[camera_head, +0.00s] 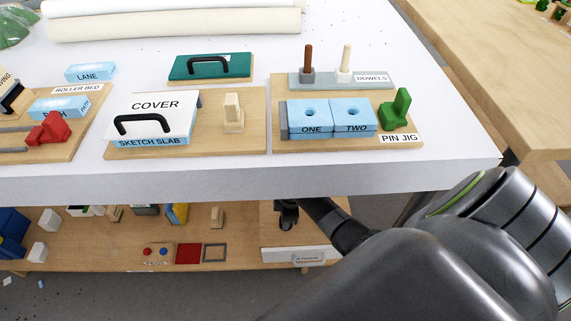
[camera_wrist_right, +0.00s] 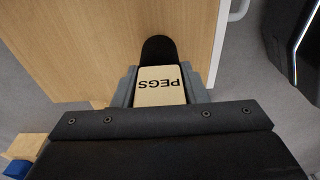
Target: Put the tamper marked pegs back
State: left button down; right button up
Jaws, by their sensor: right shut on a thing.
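A dark rounded shape shows just beyond the block. In the head view my right gripper (camera_head: 287,214) is below the white tabletop's front edge, by the right end of the lower wooden shelf. The tamper cannot be made out there. My left gripper is not in view.
On the white table (camera_head: 228,182) stand the pin jig (camera_head: 295,148) with blue blocks, a dowels holder (camera_head: 325,82), and the sketch slab with its cover (camera_head: 152,115). The lower shelf (camera_head: 130,245) holds several small things. A white-fronted box (camera_head: 300,255) stands below my right gripper.

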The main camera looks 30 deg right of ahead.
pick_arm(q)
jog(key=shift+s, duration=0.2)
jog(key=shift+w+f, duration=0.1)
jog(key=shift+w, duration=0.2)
pick_arm(e)
jog(key=shift+f, duration=0.25)
jog(key=o, duration=1)
jog(key=shift+o, duration=0.2)
jog(key=shift+r, duration=0.25)
jog(key=r+p, duration=0.1)
jog(key=r, duration=0.1)
jog(key=r+p, duration=0.1)
jog(key=r, duration=0.1)
jog(key=r+p, duration=0.1)
jog(key=r, duration=0.1)
jog(key=shift+s+d+r, duration=0.1)
jog(key=shift+s+d, duration=0.1)
jog(key=shift+d, duration=0.15)
jog(key=shift+r, duration=0.4)
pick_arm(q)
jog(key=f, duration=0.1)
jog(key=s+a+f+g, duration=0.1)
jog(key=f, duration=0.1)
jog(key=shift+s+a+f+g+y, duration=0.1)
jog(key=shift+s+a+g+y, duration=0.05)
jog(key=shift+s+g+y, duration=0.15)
